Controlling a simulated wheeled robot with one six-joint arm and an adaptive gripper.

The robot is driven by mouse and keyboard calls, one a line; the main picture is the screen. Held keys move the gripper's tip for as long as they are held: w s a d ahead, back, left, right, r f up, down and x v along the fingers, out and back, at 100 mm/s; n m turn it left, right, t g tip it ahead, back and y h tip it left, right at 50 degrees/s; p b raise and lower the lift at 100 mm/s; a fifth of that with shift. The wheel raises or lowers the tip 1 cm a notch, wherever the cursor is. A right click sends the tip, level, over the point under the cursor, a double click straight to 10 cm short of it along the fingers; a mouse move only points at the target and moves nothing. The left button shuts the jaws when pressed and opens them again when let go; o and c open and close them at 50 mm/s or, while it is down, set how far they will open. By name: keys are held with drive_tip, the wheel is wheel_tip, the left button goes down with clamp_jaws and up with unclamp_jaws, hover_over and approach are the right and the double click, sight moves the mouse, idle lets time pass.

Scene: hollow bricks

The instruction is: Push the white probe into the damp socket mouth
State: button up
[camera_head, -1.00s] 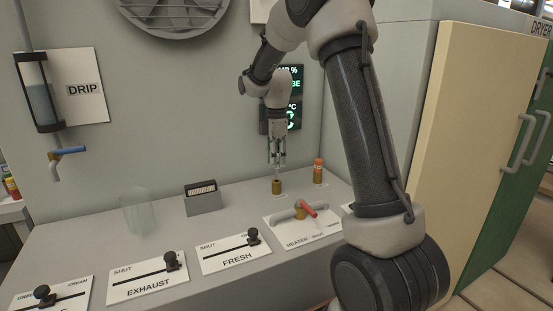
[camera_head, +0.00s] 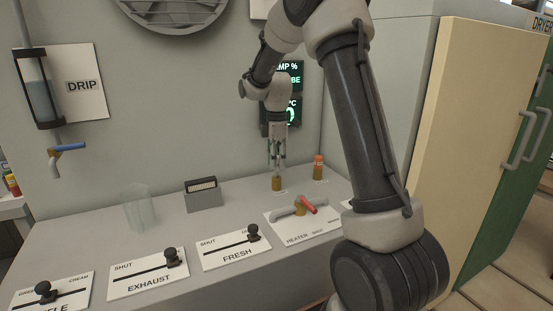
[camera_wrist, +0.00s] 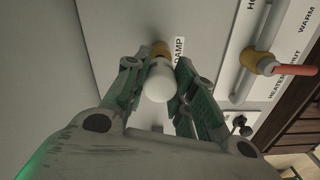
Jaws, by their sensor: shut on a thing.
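My gripper (camera_head: 277,158) points down over the counter and is shut on the white probe. In the wrist view the probe's rounded white end (camera_wrist: 158,82) sits between the two green-grey fingers (camera_wrist: 160,88). The brass damp socket (camera_head: 277,184) stands upright on the counter directly under my fingertips. In the wrist view, part of the socket (camera_wrist: 160,49) shows behind the probe, beside the DAMP label (camera_wrist: 179,50). The probe's lower end is at or very near the socket mouth; I cannot tell how far it is inside.
An orange-topped brass socket (camera_head: 318,168) stands to the right. The heater valve with a red handle (camera_head: 308,205) is in front. A small grey box (camera_head: 203,196) and a clear beaker (camera_head: 138,209) stand to the left. Display panels (camera_head: 290,112) hang on the wall behind my gripper.

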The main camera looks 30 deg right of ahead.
drive_tip(key=shift+f, duration=1.5)
drive_tip(key=o, duration=1.1)
wheel_tip(320, 180, up, 12)
